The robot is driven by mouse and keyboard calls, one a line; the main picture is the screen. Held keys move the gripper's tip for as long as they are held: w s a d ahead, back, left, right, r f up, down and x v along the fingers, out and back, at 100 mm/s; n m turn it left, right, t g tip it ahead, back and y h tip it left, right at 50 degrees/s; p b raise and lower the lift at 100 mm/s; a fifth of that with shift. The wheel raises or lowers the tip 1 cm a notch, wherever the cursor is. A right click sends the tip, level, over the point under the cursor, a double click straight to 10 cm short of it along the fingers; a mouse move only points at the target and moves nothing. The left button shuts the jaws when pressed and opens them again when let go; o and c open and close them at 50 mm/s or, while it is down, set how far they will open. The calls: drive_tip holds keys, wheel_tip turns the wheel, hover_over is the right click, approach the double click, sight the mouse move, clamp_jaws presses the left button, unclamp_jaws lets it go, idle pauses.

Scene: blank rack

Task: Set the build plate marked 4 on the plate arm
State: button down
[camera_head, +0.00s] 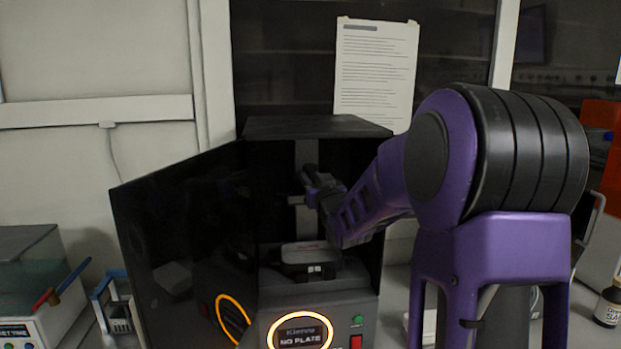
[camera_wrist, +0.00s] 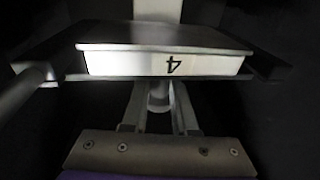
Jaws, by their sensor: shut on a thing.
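The build plate marked 4 (camera_wrist: 165,64) shows in the wrist view as a flat plate with a pale front edge; its black 4 appears upside down. My gripper (camera_wrist: 158,98) is shut on it from the near side, with the fingertips partly hidden. Dark flat parts, probably the plate arm (camera_wrist: 268,66), show beside the plate; I cannot tell whether the plate rests on them. A pale upright column (camera_wrist: 157,10) stands behind. In the head view my gripper (camera_head: 318,188) is inside the open printer, above the vat; the plate is hard to make out there.
The printer's lit panel (camera_head: 302,336) reads NO PLATE. Its dark door (camera_head: 180,240) stands open at the left, and a grey-rimmed vat (camera_head: 311,268) sits below my gripper. A tank (camera_head: 40,285) stands at far left, a bottle (camera_head: 608,305) at far right. Dark walls leave little side room.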

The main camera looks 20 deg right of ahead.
drive_tip(key=shift+f+b, duration=0.4)
drive_tip(key=shift+b, duration=0.1)
idle(0.3)
drive_tip(key=c, duration=0.6)
unclamp_jaws()
drive_tip(key=shift+f, duration=0.1)
